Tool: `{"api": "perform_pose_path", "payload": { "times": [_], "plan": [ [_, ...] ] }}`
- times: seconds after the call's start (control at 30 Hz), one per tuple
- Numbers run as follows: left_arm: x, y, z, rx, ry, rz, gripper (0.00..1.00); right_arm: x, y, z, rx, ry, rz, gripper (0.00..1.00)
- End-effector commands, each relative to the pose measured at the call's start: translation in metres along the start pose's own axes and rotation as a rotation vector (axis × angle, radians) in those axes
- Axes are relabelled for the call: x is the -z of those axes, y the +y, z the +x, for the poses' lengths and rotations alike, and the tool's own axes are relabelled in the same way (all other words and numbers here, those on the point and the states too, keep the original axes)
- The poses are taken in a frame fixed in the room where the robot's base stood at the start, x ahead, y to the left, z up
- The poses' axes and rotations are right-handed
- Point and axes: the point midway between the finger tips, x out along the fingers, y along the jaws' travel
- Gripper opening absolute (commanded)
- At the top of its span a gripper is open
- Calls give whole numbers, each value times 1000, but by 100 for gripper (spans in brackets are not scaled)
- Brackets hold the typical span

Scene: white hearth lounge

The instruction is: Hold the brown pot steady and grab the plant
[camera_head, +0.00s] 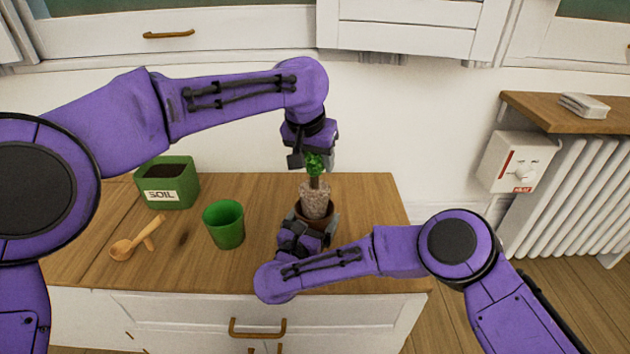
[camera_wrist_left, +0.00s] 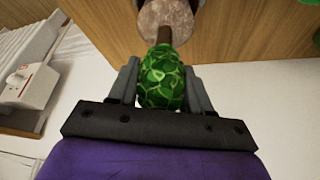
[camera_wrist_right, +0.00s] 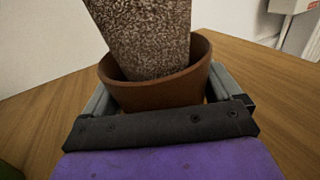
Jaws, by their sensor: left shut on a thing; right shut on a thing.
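The plant has a green leafy top (camera_head: 315,165), a brown stem and a speckled root ball (camera_head: 316,200). My left gripper (camera_head: 313,157) comes from above and is shut on the leafy top, which also shows between its fingers in the left wrist view (camera_wrist_left: 161,80). The brown pot (camera_head: 300,212) stands on the cabinet top. My right gripper (camera_head: 315,222) is shut on the pot, with a finger on either side of it in the right wrist view (camera_wrist_right: 160,90). The root ball (camera_wrist_right: 150,40) rises well above the pot rim, slightly tilted, its lower end inside the pot.
A green cup (camera_head: 224,224) stands left of the pot on the wooden cabinet top (camera_head: 365,195). A green soil box (camera_head: 168,183) stands at the back left, with a wooden scoop (camera_head: 138,240) in front. A radiator (camera_head: 565,200) is at the right.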

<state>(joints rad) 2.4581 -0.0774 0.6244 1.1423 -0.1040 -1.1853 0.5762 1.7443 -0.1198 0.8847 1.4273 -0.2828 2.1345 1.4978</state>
Motion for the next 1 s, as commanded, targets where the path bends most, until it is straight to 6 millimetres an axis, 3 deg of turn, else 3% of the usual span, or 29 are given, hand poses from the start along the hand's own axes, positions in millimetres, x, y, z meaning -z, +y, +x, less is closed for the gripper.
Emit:
{"api": "perform_pose_path", "payload": {
  "times": [0.2,0.47,0.5,0.77,0.87,1.0],
  "plan": [
    [13,0,-31,0,1,0,0,0,0,0,0,0,0,61],
    [14,0,-34,0,1,0,0,0,0,0,0,0,0,61],
    [14,0,-34,0,1,0,0,0,0,0,0,0,0,100],
    [14,0,-34,0,1,0,0,0,0,-3,-1,0,0,100],
    [14,0,-34,0,1,0,0,-1,2,-16,-4,-1,1,100],
    [14,0,-34,0,1,0,0,-1,2,-50,-6,-1,0,100]
  ]
}}
